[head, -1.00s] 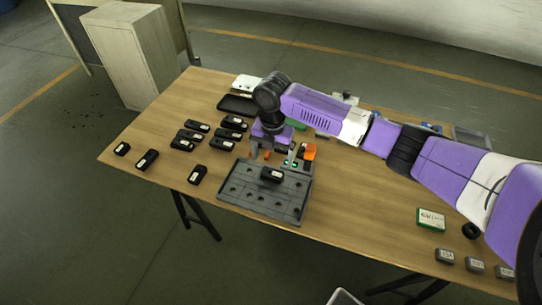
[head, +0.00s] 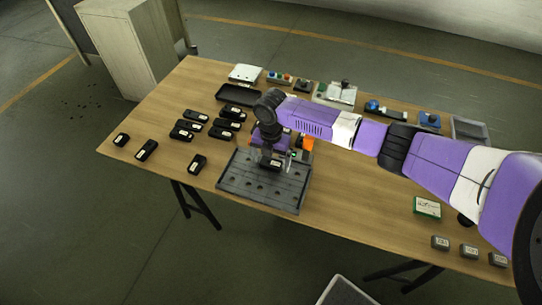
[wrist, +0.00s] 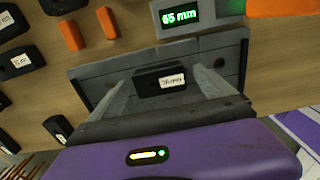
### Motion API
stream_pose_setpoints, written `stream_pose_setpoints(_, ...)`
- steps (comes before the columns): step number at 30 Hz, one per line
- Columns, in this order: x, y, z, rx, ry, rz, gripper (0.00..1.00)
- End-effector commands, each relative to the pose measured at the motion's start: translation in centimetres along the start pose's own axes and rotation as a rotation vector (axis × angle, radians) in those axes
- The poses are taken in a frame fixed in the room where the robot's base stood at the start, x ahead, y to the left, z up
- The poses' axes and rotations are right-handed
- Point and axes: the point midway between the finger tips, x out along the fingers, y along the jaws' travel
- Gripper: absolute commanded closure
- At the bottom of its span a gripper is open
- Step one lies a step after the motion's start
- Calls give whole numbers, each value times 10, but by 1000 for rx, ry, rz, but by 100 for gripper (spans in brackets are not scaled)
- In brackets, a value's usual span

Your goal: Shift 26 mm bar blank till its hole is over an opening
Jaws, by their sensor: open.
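A black bar blank with a white label (wrist: 160,80) sits on the grey plate with several round openings (wrist: 110,66). The label's writing is too blurred to read. In the head view the blank (head: 274,165) is near the plate's back edge, partly covered by my gripper (head: 270,158). The plate (head: 245,186) lies on the table, its front openings uncovered. In the wrist view my gripper (wrist: 158,88) is open, one finger on each side of the blank, with gaps between. The blank's hole and what lies beneath it are hidden.
Several other black blanks (head: 197,163) lie on the wooden table (head: 150,110) to the left. A display reading 65 mm (wrist: 179,16) and orange pieces (wrist: 107,22) are behind the plate. A black tray (head: 238,95) stands at the back. Bare table lies right of the plate.

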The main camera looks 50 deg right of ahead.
Motion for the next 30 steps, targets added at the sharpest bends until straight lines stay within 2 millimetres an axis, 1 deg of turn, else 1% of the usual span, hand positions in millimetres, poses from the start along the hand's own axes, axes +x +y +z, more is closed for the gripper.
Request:
stream_pose_setpoints(7, 1, 0, 0, 0, 0, 0, 7)
stream_pose_setpoints(11, 0, 0, 0, 0, 0, 0, 33)
stream_pose_setpoints(12, 0, 0, 0, 0, 0, 0, 41)
stream_pose_setpoints(14, 0, 0, 0, 0, 0, 0, 52)
stream_pose_setpoints(15, 0, 0, 0, 0, 0, 0, 60)
stream_pose_setpoints(17, 0, 0, 0, 0, 0, 0, 72)
stream_pose_setpoints(18, 0, 0, 0, 0, 0, 0, 80)
stream_pose_setpoints(20, 0, 0, 0, 0, 0, 0, 92)
stream_pose_setpoints(21, 0, 0, 0, 0, 0, 0, 100)
stream_pose_setpoints(26, 0, 1, -1, -1, 0, 0, 100)
stream_pose_setpoints(30, 0, 7, -6, -3, 0, 0, 100)
